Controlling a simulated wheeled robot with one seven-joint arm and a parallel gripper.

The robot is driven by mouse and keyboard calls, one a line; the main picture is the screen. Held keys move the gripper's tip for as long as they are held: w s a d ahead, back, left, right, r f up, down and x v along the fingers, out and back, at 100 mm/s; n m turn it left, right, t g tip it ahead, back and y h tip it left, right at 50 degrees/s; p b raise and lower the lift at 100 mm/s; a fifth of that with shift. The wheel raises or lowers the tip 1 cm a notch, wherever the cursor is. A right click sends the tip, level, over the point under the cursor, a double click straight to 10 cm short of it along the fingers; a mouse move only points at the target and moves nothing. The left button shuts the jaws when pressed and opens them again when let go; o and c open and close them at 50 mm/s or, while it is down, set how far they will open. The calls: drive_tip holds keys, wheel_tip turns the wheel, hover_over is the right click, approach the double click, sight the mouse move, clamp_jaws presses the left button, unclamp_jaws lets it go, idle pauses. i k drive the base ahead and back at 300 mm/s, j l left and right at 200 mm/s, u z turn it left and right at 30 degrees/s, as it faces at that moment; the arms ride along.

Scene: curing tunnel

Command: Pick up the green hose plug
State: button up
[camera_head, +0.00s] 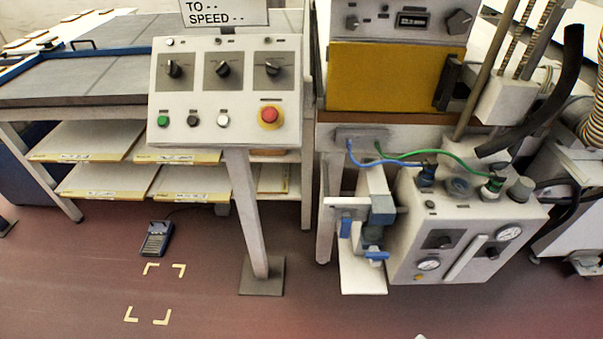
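The green hose (445,157) runs from a small grey plate (362,138) under the yellow panel, arching right to the top of a white gauge box. At its right end a dark green hose plug (495,183) stands upright on the box top, seemingly seated in a socket. A blue hose (385,165) runs from the same plate to a dark blue plug (427,174) on the left of the box top. My gripper is not in view.
The white gauge box (465,240) carries dials and knobs. A bracket with blue handles (376,254) stands at its left. A thick black hose (545,95) hangs above the green plug. A control console (225,95) stands left.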

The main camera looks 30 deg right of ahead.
sight(496, 178)
drive_tip(key=z, duration=1.55)
